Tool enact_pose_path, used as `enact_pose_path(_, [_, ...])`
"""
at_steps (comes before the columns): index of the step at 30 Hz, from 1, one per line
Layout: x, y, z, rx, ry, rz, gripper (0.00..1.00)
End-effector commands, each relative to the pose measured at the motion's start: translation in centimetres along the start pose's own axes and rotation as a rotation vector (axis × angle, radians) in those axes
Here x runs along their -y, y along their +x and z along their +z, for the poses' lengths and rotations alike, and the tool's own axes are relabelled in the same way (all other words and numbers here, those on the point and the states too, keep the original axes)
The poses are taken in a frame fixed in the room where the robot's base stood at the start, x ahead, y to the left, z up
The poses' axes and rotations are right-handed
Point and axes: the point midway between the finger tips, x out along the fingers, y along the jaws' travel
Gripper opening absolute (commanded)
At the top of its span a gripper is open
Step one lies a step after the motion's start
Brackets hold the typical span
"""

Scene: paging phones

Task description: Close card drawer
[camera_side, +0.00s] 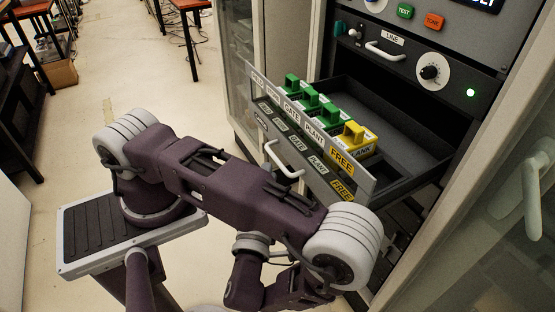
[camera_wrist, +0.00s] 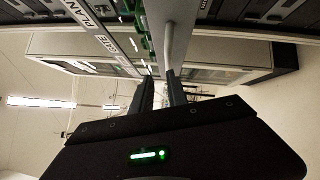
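The card drawer (camera_side: 402,186) stands pulled out of the dark rack, and its labelled front panel faces my arm. Its white handle (camera_side: 284,160) is on that front. Green cards (camera_side: 310,97) and a yellow card (camera_side: 352,138) stand upright inside the drawer. In the wrist view, my gripper (camera_wrist: 161,78) has its two dark fingers apart with a narrow gap, and it looks empty. The pale handle bar (camera_wrist: 168,45) runs down close to the right fingertip. I cannot tell whether they touch.
Above the drawer, the rack has a LINE panel with a small white handle (camera_side: 385,51), a knob (camera_side: 432,71), and green and orange buttons (camera_side: 405,10). A door with a pale handle (camera_side: 535,195) is at the right. Open floor (camera_side: 110,85) lies to the left.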

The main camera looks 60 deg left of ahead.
Motion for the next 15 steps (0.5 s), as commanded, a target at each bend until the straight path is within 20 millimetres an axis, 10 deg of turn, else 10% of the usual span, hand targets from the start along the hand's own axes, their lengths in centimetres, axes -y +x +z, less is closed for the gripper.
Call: enact_pose_path(15, [1.7, 5.9, 0.6, 0.111, 0.109, 0.001, 0.19])
